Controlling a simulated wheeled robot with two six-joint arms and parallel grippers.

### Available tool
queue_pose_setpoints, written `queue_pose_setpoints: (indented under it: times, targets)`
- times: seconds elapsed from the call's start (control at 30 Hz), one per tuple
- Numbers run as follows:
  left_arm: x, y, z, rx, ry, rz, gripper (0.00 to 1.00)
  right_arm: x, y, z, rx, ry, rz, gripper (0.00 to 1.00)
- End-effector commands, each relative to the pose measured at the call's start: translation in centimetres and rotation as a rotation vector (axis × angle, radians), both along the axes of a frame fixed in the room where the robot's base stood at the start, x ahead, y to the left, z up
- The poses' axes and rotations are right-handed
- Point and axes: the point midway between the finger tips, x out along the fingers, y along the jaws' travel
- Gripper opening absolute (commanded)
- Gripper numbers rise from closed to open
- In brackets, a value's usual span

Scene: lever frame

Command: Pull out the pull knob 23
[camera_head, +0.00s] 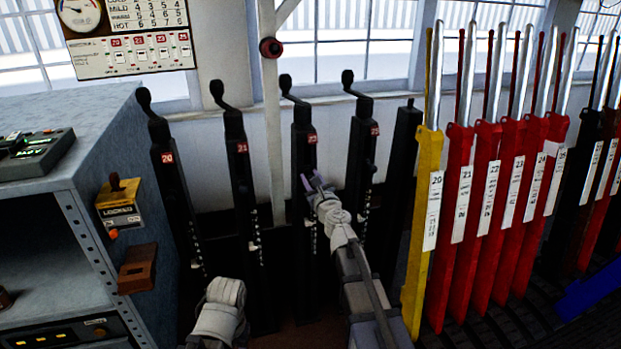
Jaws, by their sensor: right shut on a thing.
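The post with a small red plate that reads as 23 (311,138) is a tall black upright with a crank handle on top, near the middle of the head view. My right gripper (312,184) is in front of this post, a little below the plate, at the end of a grey arm that reaches up from the bottom. It is shut on the pull knob at the post's front. The knob is hidden by the fingers, so I cannot tell how far it stands out. A grey link of my left arm (220,308) shows at the bottom; its gripper does not show.
Similar black posts stand at both sides, with plates 20 (167,157), 21 (242,147) and 25 (374,129). A yellow lever (421,240) and several red levers (459,215) stand close on the right. A grey cabinet (95,190) is on the left.

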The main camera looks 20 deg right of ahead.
Motion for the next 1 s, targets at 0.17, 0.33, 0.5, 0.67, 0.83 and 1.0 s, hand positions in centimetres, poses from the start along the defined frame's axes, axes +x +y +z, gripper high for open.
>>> queue_pose_setpoints:
  times: [0.17, 0.33, 0.5, 0.67, 0.83, 1.0]
  targets:
    - [0.0, 0.0, 0.0, 0.000, 0.000, 0.000, 0.50, -2.3, -0.1, 0.0, 0.000, 0.000, 0.000, 0.00]
    - [0.0, 0.0, 0.0, 0.000, 0.000, 0.000, 0.50, -2.2, 0.0, 0.0, -0.001, 0.000, 0.001, 0.00]
    - [0.0, 0.0, 0.0, 0.000, 0.000, 0.000, 0.50, -2.2, 0.0, 0.0, -0.001, 0.000, 0.001, 0.49]
    - [0.0, 0.0, 0.0, 0.000, 0.000, 0.000, 0.50, -2.1, 0.0, 0.0, 0.000, 0.000, 0.000, 0.66]
    - [0.0, 0.0, 0.0, 0.000, 0.000, 0.000, 0.50, -2.1, -0.1, 0.0, 0.000, 0.000, 0.000, 0.66]
    - [0.0, 0.0, 0.0, 0.000, 0.000, 0.000, 0.50, -2.4, -0.1, 0.0, 0.000, 0.000, 0.000, 0.66]
